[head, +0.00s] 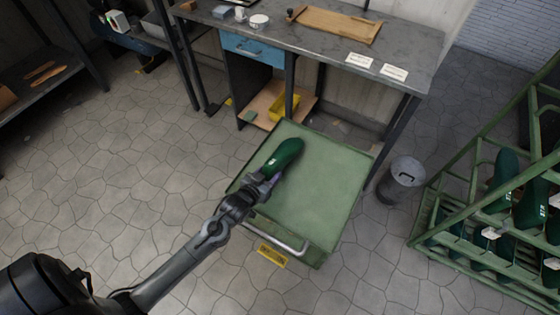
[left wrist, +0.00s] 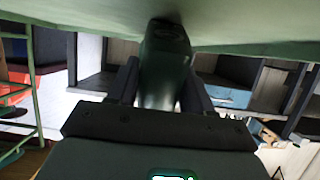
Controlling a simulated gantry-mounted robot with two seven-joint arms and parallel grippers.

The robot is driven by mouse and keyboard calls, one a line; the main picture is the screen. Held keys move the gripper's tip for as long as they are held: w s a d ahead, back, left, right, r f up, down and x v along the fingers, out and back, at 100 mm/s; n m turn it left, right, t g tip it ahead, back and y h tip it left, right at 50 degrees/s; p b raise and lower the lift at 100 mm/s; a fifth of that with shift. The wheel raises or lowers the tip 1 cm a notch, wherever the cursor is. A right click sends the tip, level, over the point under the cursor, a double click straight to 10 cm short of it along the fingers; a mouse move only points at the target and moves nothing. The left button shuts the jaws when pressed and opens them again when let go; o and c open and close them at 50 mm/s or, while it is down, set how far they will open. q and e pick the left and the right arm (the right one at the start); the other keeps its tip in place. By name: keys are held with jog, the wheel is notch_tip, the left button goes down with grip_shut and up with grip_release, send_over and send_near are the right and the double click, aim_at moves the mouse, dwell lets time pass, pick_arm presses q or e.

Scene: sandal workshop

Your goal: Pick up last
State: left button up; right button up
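A dark green shoe last (head: 286,156) is over the top of the green cart (head: 325,190), its long end pointing up and right in the head view. I cannot tell whether it touches the cart. My left gripper (head: 268,183) is at the near end of the last. In the left wrist view the last (left wrist: 162,62) is between the two fingers (left wrist: 160,88), which look pressed against its sides. The fingertips are partly hidden in the head view. My right gripper is not in view.
A workbench (head: 410,62) with a wooden board (head: 335,24), cards and cups stands behind the cart. A grey bin (head: 402,181) is right of the cart. A green rack (head: 478,205) holding several green lasts stands at far right. Most of the cart top is clear.

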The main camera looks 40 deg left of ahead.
pick_arm(q)
jog(key=c, duration=0.4)
jog(key=shift+r, duration=0.1)
jog(key=shift+c, duration=0.8)
